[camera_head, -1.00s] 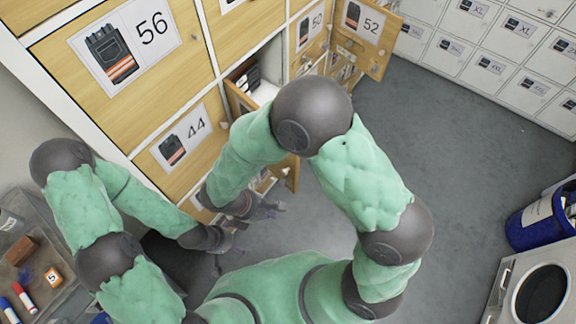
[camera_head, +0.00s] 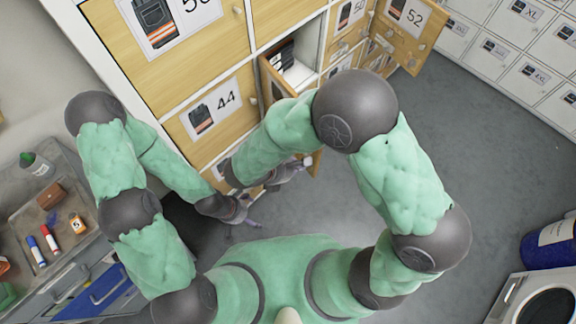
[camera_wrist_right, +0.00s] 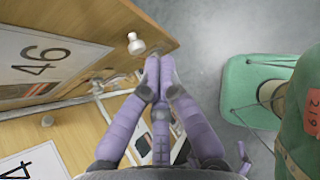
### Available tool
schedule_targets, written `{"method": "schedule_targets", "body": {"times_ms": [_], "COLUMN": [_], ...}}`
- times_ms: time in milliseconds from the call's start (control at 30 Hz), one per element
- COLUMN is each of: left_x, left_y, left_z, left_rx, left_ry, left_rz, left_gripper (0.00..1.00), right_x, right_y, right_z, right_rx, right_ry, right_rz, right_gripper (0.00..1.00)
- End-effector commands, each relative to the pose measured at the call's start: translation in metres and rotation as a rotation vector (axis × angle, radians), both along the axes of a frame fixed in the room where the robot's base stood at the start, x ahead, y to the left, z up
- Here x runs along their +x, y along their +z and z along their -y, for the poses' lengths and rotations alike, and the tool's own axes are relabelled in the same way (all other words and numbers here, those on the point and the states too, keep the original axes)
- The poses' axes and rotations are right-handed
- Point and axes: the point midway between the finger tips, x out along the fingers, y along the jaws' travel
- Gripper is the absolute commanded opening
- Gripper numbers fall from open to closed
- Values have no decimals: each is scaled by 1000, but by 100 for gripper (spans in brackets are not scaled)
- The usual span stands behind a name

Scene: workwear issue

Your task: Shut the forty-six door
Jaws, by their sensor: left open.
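The forty-six door (camera_wrist_right: 90,40) stands open in the right wrist view, with its "46" label and a pale round knob (camera_wrist_right: 135,43) showing. In the head view the door (camera_head: 277,84) juts out from its compartment, and my right arm hides its middle. My right gripper (camera_wrist_right: 158,64) has its fingers together, with the tips beside the door's edge below the knob. Whether they touch it I cannot tell. It also shows, partly hidden, in the head view (camera_head: 288,173). My left gripper (camera_head: 246,219) is open and empty, low in front of the locker.
The shut forty-four door (camera_head: 220,105) is left of the open compartment (camera_head: 305,50), which holds folded dark items. The fifty-two door (camera_head: 405,35) stands open farther back. A grey tray (camera_head: 55,205) with small items is at left, a blue bin (camera_head: 548,245) at right. The floor between is clear.

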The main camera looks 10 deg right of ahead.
Motion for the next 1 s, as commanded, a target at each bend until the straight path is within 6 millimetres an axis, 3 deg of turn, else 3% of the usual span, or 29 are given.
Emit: {"method": "schedule_targets", "body": {"times_ms": [33,300,1000], "left_x": [0,0,0], "left_y": [-4,-6,-8], "left_z": [0,0,0], "left_rx": [0,0,0], "left_ry": [0,0,0], "left_rz": [0,0,0], "left_gripper": [96,96,96], "right_x": [2,17,23], "right_y": [-9,-6,-5], "right_z": [7,35,46], "right_rx": [-1,2,2], "right_ry": [-4,-3,18], "right_rz": [-4,-1,-1], "right_gripper": [0,0,0]}}
